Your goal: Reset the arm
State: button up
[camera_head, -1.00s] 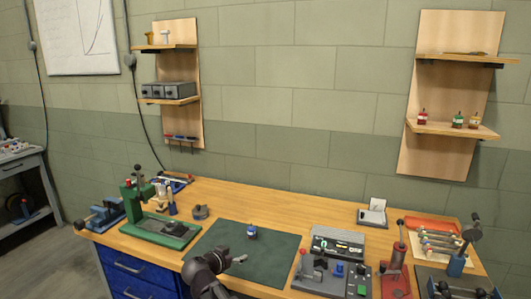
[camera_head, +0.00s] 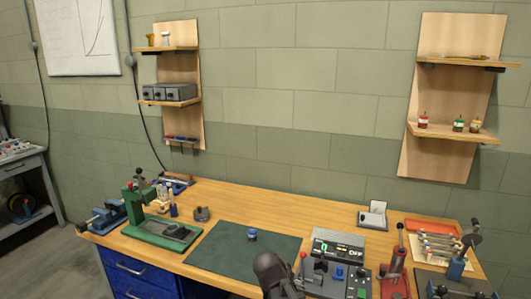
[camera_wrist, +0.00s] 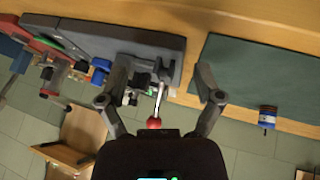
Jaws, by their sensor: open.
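My gripper (camera_wrist: 162,75) is open and empty in the wrist view, its two fingers spread wide. A red-knobbed lever of the control box shows between and beyond the fingers. In the head view my dark arm (camera_head: 274,272) rises at the bottom edge, between the green mat and the control box; its fingers cannot be made out there. A small blue jar (camera_head: 252,235) stands on the dark green mat (camera_head: 225,258), left of my arm and apart from it. The jar also shows at the right of the wrist view (camera_wrist: 268,115).
The control box (camera_head: 325,283) with levers is close to my arm's right, a display unit (camera_head: 338,244) behind it. A red press (camera_head: 394,280) stands farther right, a green press (camera_head: 160,232) at left. The wooden bench (camera_head: 290,214) behind the mat is clear.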

jog(key=s+d+f+n+g+y+p, duration=0.1)
jog(key=s+d+n+g+y+p, duration=0.1)
jog(key=s+d, duration=0.6)
jog(key=s+n+g+y, duration=0.1)
jog(key=s+g+y, duration=0.1)
jog(key=y, duration=0.1)
jog(key=shift+s+d+n, duration=0.2)
jog(key=shift+s+n, duration=0.15)
jog(key=shift+n, duration=0.05)
jog(key=shift+o, duration=0.5)
